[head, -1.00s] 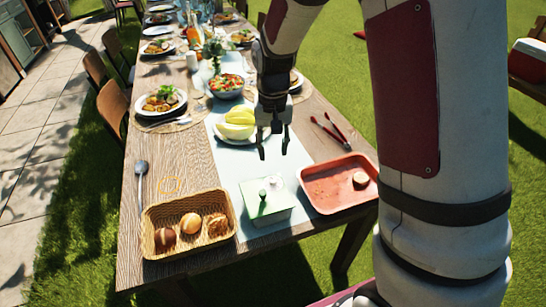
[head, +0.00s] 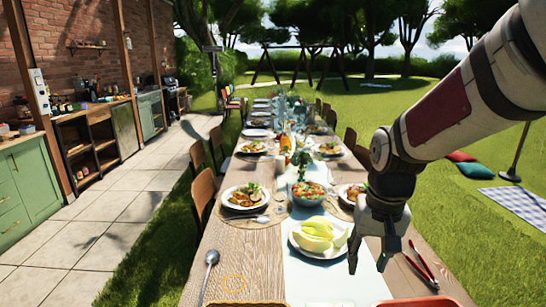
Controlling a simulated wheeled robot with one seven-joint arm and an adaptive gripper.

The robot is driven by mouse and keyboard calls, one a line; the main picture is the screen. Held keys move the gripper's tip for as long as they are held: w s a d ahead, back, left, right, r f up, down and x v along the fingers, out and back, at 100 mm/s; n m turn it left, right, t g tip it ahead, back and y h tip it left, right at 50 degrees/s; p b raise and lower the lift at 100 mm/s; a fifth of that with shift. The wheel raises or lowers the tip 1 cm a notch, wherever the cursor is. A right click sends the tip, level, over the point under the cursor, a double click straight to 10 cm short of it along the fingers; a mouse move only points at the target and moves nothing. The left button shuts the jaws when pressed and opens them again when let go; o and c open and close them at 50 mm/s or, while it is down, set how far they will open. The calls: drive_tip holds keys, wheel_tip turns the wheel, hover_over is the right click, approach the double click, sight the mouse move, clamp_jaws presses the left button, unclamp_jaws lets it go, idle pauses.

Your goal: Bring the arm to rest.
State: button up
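My gripper (head: 368,262) hangs above the near part of the long wooden table (head: 248,250), fingers pointing down. Its two fingers stand apart with nothing seen between them. The arm reaches in from the upper right.
A salad bowl (head: 307,192), several plates of food and a ladle (head: 210,262) stand on the table. The edge of a red tray (head: 425,301) shows at the bottom. Chairs (head: 204,190) line the left side. Open grass lies to the right.

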drive_tip(key=s+r+n+t, duration=0.1)
drive_tip(key=s+r, duration=0.3)
drive_tip(key=s, duration=0.5)
drive_tip(key=s+r+n+t, duration=0.1)
drive_tip(key=s+r, duration=0.3)
drive_tip(key=s, duration=0.6)
drive_tip(key=shift+r+t, duration=0.2)
drive_tip(key=shift+t, duration=0.3)
drive_tip(key=shift+d, duration=0.1)
